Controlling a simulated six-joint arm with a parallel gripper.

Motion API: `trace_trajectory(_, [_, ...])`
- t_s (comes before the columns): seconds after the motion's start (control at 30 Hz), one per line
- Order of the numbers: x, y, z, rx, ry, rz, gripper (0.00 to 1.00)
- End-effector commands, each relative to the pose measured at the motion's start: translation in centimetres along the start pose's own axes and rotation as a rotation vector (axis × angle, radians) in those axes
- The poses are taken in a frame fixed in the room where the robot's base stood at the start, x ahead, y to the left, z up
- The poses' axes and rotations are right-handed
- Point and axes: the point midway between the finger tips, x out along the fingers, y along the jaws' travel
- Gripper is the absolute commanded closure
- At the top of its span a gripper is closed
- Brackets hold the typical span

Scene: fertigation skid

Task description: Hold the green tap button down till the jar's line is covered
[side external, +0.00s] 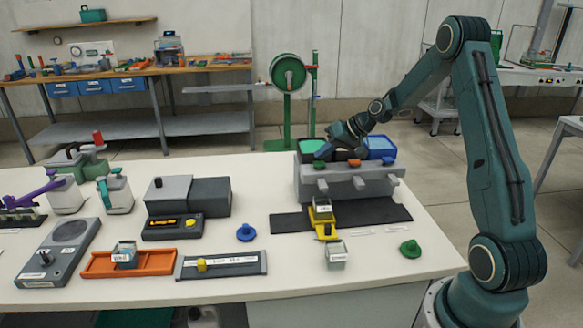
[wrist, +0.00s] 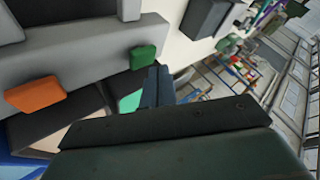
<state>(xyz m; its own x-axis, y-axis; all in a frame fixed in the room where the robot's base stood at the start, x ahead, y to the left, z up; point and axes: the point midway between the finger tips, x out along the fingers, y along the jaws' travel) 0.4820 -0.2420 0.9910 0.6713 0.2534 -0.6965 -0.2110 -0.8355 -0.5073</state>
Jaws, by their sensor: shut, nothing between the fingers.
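The green tap button (side external: 320,165) is at the left of the grey dispenser's front. It also shows in the wrist view (wrist: 143,57). My gripper (side external: 322,152) is shut and empty, pointing down just behind the green button. In the wrist view its fingertips (wrist: 157,72) are close to the button; I cannot tell whether they touch it. A small labelled vessel (side external: 322,212) with yellow parts stands on the black mat below the green tap, and a small clear, labelled container (side external: 336,252) stands in front of it. I cannot tell which is the jar, and no line or liquid level is readable.
The orange button (side external: 354,162) and a blue button (side external: 388,160) sit to the right on the same dispenser (side external: 350,182). Open tanks are behind them. A green knobbed piece (side external: 410,248) and a blue one (side external: 246,232) lie on the white table. Free table lies at front right.

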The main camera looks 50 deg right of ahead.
Motion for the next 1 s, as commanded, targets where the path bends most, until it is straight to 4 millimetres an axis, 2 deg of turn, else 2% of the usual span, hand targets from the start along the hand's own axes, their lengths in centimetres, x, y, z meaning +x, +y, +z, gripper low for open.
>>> trace_trajectory(1.0, [0.68,0.49,0.51,0.000,-0.001,0.000,1.00])
